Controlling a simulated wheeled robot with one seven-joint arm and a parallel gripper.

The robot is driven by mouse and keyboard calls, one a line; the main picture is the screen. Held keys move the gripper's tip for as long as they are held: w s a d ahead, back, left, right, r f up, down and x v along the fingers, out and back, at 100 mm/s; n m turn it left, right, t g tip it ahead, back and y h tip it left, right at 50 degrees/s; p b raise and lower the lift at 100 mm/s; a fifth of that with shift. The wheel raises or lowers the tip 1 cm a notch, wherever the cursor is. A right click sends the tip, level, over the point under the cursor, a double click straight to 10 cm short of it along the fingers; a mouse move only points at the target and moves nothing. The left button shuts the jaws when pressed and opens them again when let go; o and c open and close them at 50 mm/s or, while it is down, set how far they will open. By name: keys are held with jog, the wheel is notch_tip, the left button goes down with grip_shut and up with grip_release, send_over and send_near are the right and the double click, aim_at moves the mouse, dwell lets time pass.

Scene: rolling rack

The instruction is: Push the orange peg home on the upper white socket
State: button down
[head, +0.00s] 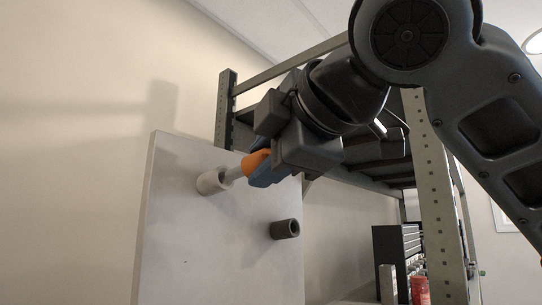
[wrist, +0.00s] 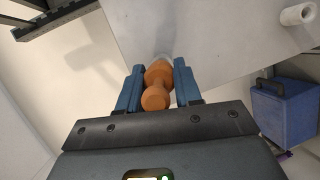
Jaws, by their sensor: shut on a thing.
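The upper white socket (head: 210,182) is a short pale tube standing out from the white panel. The peg has an orange grip (head: 257,161) and a pale shaft (head: 235,172). In the head view the shaft points left at the socket and its tip overlaps the mouth; I cannot tell how deep it sits. My gripper (head: 263,175) has its blue fingers shut on the orange peg. In the wrist view the orange peg (wrist: 157,84) lies between the two fingers (wrist: 157,92), and its far end is hard to make out.
A dark grey socket (head: 286,229) is lower right on the white panel (head: 195,255). A metal rack (head: 435,190) stands behind on the right, with a red item (head: 419,290) low down. The wrist view shows a pale tube (wrist: 297,14) and a blue box (wrist: 285,112).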

aim_at(245, 164)
jog(key=shift+w+a+f, duration=0.15)
jog(key=shift+w+a, duration=0.55)
jog(key=shift+a, duration=0.2)
jog(key=shift+w+a+f, duration=0.15)
jog(key=shift+w+a, duration=0.55)
jog(key=shift+a, duration=0.15)
jog(key=shift+w+a, duration=0.1)
jog(key=c, duration=0.7)
grip_release()
jog(key=b+v, duration=0.1)
jog(key=v, duration=0.6)
jog(key=shift+s, duration=0.35)
